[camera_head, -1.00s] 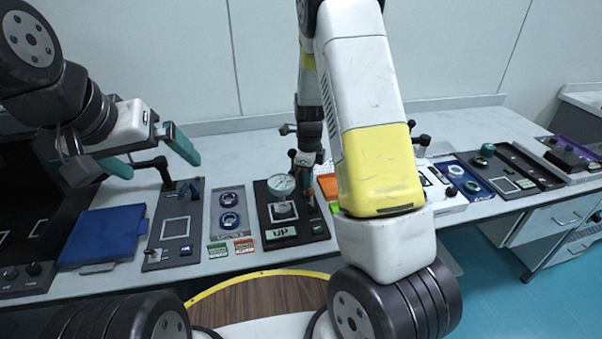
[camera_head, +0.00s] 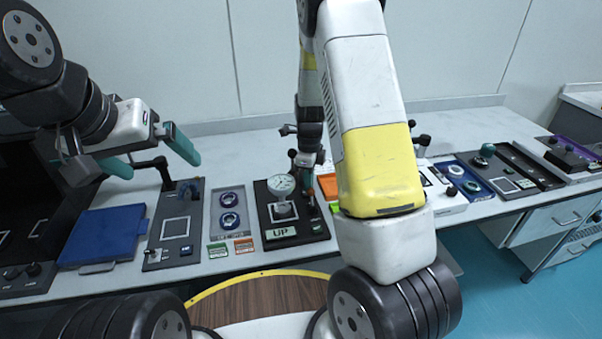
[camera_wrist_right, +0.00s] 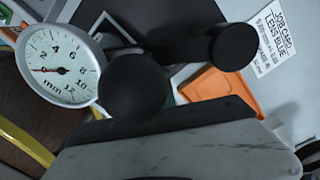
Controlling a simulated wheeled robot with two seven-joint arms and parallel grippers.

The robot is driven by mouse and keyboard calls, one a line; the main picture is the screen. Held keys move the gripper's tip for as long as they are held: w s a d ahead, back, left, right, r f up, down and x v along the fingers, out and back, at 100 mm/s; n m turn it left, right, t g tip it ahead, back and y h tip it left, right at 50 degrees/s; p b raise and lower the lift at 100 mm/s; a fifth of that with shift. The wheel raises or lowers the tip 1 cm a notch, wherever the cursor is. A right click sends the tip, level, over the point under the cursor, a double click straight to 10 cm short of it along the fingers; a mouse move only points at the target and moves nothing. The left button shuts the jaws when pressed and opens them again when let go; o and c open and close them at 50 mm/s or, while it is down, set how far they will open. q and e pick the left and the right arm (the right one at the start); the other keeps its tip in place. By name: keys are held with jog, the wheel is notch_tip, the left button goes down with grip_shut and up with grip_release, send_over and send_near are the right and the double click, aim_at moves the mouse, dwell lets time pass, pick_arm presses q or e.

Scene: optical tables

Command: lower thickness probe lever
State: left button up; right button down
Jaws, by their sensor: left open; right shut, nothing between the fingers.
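The thickness probe station (camera_head: 268,213) is a black base with a round white dial gauge (camera_head: 281,185) and a plate reading "UP" (camera_head: 281,232). In the right wrist view the dial (camera_wrist_right: 60,67) shows large at the left, its red needle pointing left. A dark lever arm with a round black knob (camera_wrist_right: 233,46) lies right of the dial; a second round black end (camera_wrist_right: 133,85) is nearer the camera. My right gripper (camera_head: 305,190) is shut and empty, just right of the dial, partly hidden; contact cannot be told. My left gripper (camera_head: 152,158) is open and empty, above the table at left.
A blue case (camera_head: 103,235) and a panel with a square outline (camera_head: 173,228) stand left. A grey tray with two round lens holders (camera_head: 229,208) is beside the probe. An orange tray (camera_head: 327,186) is right of it. My right arm hides much of the middle.

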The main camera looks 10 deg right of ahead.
aim_at(311, 189)
jog(key=shift+s, duration=1.6)
jog(key=shift+r, duration=0.1)
jog(key=shift+w+r, duration=0.2)
jog(key=shift+r, duration=0.95)
jog(key=shift+w+r, duration=0.25)
jog(key=shift+r, duration=0.9)
jog(key=shift+w+r, duration=0.2)
jog(key=shift+r, duration=0.95)
